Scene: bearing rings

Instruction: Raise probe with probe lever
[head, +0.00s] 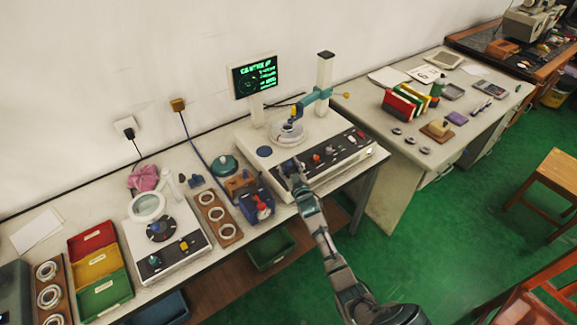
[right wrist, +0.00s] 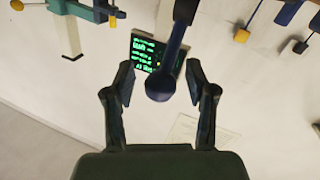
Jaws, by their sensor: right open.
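The measuring machine (head: 335,128) stands on the bench, with a grey column (head: 324,75) and a teal arm (head: 318,96) that carries the probe (head: 294,114). The probe is over a pale ring (head: 288,132) on the turntable; I cannot tell whether they touch. My right gripper (head: 291,168) is at the left part of the machine's dark front panel. In the right wrist view my right gripper (right wrist: 159,76) is open, and a dark blue round-ended lever (right wrist: 166,82), which looks like the probe lever, shows between its fingers. In the head view the gripper hides this lever.
Other controls, including a red knob (head: 317,158), sit right of my gripper on the panel. A screen (head: 254,76) with green text stands behind. A blue device (head: 258,204) and a wooden ring holder (head: 217,217) are to the left. Another desk (head: 450,150) is at right.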

